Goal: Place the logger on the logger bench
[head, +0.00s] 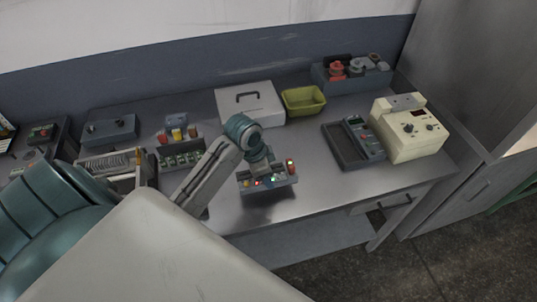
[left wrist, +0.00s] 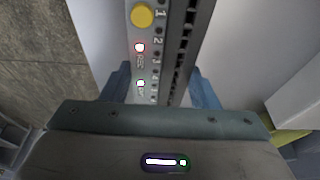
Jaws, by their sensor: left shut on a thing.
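A narrow grey device, apparently the logger (head: 268,183), has a yellow button, lit indicators and a red-topped part at its right end. My left gripper (head: 259,168) is shut on it from above, near the front edge of the metal bench (head: 305,188). My right gripper is not in view.
A white case (head: 250,104) and a yellow-green bin (head: 304,101) stand at the back. A black tray (head: 345,155) with a handheld meter and a cream instrument (head: 409,133) are at the right. A rack (head: 180,158) stands left of my gripper. Bare bench lies right of the logger.

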